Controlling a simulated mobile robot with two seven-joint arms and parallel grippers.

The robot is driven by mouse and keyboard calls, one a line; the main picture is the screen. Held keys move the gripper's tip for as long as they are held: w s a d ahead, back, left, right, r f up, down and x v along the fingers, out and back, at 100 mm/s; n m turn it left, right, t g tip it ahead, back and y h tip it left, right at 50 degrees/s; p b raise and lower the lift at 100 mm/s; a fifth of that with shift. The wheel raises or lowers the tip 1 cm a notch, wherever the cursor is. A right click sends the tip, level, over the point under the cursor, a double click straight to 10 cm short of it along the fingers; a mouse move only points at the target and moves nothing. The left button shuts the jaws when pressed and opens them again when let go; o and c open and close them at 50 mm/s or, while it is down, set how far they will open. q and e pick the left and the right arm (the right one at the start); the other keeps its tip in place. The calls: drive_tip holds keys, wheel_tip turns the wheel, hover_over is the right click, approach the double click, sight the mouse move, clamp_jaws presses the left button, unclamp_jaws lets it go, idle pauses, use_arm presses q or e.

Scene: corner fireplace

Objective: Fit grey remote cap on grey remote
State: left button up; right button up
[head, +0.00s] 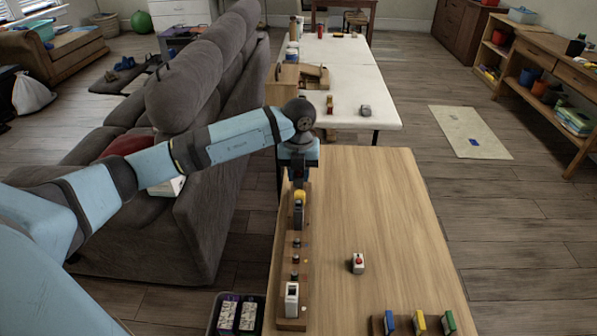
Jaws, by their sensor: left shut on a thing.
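My left gripper (298,183) points down over the far end of a wooden strip on the table. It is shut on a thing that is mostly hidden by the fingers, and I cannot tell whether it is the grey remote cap. Just in front of the fingers, a yellow-topped grey piece (299,210) stands on the strip; I cannot tell if the gripper touches it. A pale grey upright block with a dark face (292,300) stands at the strip's near end. I cannot tell which piece is the grey remote. My right gripper is not in view.
Small dark knobs (295,260) sit along the strip. A white box with a red button (357,263) stands mid-table. Blue, yellow (419,322) and green pieces stand at the near right. A dark bin (259,316) is at the near left. The table's right side (400,220) is clear.

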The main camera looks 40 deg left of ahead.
sight(298, 201)
use_arm(q)
drive_tip(key=shift+f+b, duration=0.45)
drive_tip(key=shift+f, duration=0.3)
drive_tip(key=shift+f+b, duration=0.9)
drive_tip(key=shift+f, duration=1.05)
drive_tip(key=shift+f+b, duration=0.4)
drive_tip(key=shift+f, duration=0.1)
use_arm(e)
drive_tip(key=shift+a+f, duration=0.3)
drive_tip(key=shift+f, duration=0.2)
use_arm(q)
drive_tip(key=shift+f+b, duration=0.55)
drive_tip(key=shift+f, duration=0.8)
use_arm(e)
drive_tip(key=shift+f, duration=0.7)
use_arm(q)
drive_tip(key=o, duration=0.9)
